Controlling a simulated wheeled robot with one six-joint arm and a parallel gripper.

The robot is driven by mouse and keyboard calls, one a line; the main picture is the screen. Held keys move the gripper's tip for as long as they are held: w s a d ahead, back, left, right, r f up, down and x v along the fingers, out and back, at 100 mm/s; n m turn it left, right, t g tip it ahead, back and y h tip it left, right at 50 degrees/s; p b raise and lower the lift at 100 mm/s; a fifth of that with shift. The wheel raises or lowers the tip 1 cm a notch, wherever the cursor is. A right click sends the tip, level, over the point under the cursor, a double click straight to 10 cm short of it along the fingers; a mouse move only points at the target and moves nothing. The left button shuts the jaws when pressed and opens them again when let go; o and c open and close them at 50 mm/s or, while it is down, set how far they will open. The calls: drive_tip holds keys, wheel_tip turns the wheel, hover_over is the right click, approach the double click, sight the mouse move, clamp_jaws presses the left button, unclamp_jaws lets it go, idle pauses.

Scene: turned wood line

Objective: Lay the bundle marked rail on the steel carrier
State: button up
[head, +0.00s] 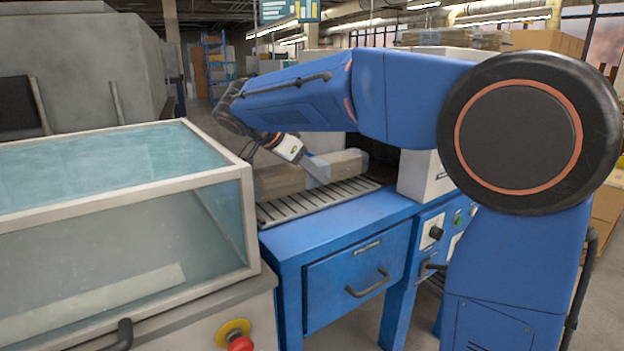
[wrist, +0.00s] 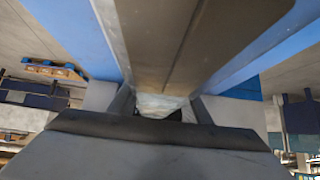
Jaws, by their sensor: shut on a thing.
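A long pale-brown wood bundle (head: 281,181) is above a slatted grey metal rack (head: 325,196) on a blue bench, in the middle of the head view. The rack looks like the steel carrier. My gripper (head: 318,169) is shut around the bundle near its middle, coming down at a slant. I cannot tell whether the bundle touches the slats. In the wrist view the bundle (wrist: 155,45) runs away from the camera between the fingers of my gripper (wrist: 160,106). No rail mark is readable on it.
A glass-topped case (head: 120,170) stands at the left, close to the rack, with a red stop button (head: 240,343) at its front. The blue bench (head: 340,260) has a drawer. A white box (head: 424,176) stands right of the rack.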

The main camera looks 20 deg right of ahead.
sight(294, 168)
drive_tip(key=shift+f, duration=0.85)
drive_tip(key=o, duration=1.5)
drive_tip(key=shift+f, duration=0.1)
drive_tip(key=shift+c, duration=0.2)
drive_tip(key=v, duration=0.7)
drive_tip(key=shift+s+a+r, duration=0.1)
drive_tip(key=shift+a+r, duration=0.1)
drive_tip(key=shift+r, duration=0.1)
